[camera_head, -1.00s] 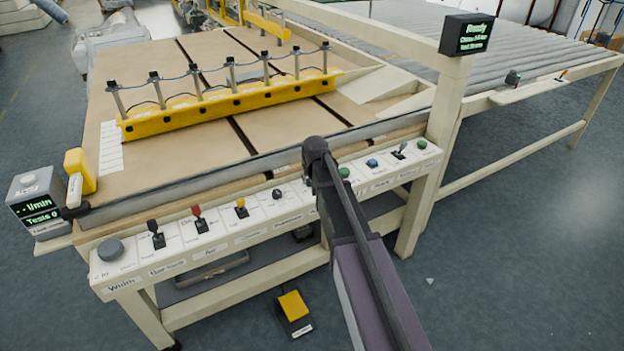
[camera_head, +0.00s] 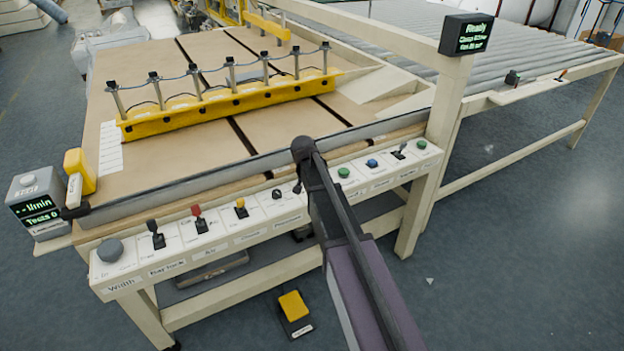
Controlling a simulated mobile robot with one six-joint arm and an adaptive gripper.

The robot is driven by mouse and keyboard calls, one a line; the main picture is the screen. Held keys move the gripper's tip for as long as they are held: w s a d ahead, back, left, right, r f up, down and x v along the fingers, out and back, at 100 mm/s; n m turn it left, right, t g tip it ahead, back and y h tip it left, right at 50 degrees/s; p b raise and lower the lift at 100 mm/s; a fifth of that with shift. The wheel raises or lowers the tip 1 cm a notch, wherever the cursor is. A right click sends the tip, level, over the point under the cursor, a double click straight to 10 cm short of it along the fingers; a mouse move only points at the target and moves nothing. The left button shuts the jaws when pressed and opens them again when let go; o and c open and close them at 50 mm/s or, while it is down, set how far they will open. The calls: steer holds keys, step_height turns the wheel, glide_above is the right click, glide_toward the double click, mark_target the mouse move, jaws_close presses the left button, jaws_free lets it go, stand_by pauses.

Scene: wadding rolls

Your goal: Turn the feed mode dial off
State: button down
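A white control panel (camera_head: 130,262) runs along the front of the cutting table. A small black dial (camera_head: 277,194) sits on it just left of my arm; its label is too small to read, so I cannot tell whether it is the feed mode dial. Its setting is also unclear. My arm (camera_head: 322,195) rises from the bottom right and bends over the panel. A small dark tip (camera_head: 297,187), likely part of my gripper, shows at the arm's left edge, just right of the dial. The rest of my gripper is hidden, and contact with the dial cannot be seen.
Left on the panel are a grey knob (camera_head: 110,250) and black, red and yellow levers. Right of my arm are a green button (camera_head: 343,172), a blue button (camera_head: 372,163) and a black lever. A "Ready" display (camera_head: 467,35) stands on the post. A yellow pedal (camera_head: 293,305) lies on the floor.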

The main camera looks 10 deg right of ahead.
steer(key=shift+c, duration=1.3)
jaws_free()
steer(key=shift+r, duration=0.15)
